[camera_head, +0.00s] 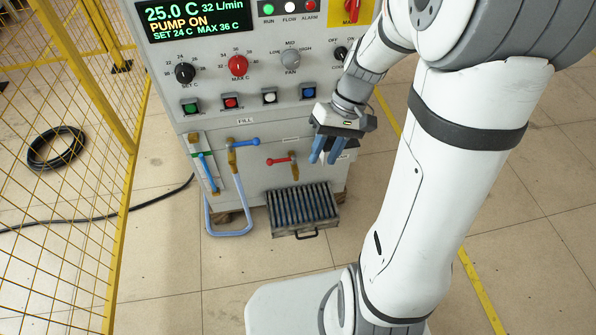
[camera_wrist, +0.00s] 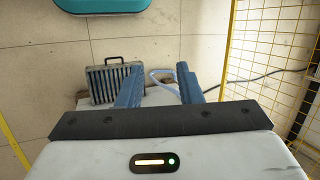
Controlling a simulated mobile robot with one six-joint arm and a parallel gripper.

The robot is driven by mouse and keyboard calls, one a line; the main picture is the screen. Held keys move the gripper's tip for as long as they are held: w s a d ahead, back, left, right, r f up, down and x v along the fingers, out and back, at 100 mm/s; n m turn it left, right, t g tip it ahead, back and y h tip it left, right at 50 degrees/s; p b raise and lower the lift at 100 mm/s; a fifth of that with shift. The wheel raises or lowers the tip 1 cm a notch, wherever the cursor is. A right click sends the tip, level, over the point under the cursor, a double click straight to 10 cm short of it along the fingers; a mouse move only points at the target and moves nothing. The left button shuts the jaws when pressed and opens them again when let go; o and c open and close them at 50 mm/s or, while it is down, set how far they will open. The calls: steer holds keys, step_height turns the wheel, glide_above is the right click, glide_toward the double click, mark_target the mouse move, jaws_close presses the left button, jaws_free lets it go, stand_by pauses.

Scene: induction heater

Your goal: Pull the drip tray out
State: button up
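The drip tray (camera_head: 302,212) is a dark metal box with a slatted grate on top, low at the foot of the grey cabinet (camera_head: 265,172). It sticks out from the cabinet front, and its dark handle (camera_head: 295,236) is on the near side. In the wrist view the tray (camera_wrist: 104,84) is left of my fingers, partly covered by the left finger, with its handle (camera_wrist: 114,60) at the far edge. My gripper (camera_head: 323,160) has blue fingers and hangs above and right of the tray, apart from it. In the wrist view the fingers (camera_wrist: 157,82) are spread and empty.
A blue hose (camera_head: 232,232) loops left of the tray. Blue (camera_head: 243,142) and red (camera_head: 280,160) valve handles sit above it. A yellow mesh fence (camera_head: 60,150) stands left; a black cable coil (camera_head: 56,148) lies behind it. The floor in front of the tray is clear.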

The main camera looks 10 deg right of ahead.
steer(key=w+d+f+g+y+b, duration=0.1)
steer(key=w+f+y+b, duration=0.15)
steer(key=f, duration=0.55)
steer(key=w+d+f+y+b, duration=0.15)
steer(key=f+b, duration=0.25)
steer(key=f, duration=0.5)
steer(key=m+t+y+b, duration=0.4)
steer(key=t+y+b, duration=0.6)
steer(key=b, duration=0.9)
glide_toward(308, 237)
steer(key=a, duration=0.2)
steer(key=shift+t+h, duration=0.3)
steer(key=shift+h, duration=0.1)
steer(key=b+x, duration=0.1)
steer(key=x, duration=0.2)
steer(key=b+x, duration=0.1)
steer(key=x, duration=0.2)
steer(key=shift+w+a+f, duration=0.1)
steer(key=shift+w+a, duration=0.2)
steer(key=shift+w, duration=0.1)
steer(key=shift+w+a, duration=0.3)
steer(key=shift+a, duration=0.3)
steer(key=shift+c, duration=0.5)
jaws_close()
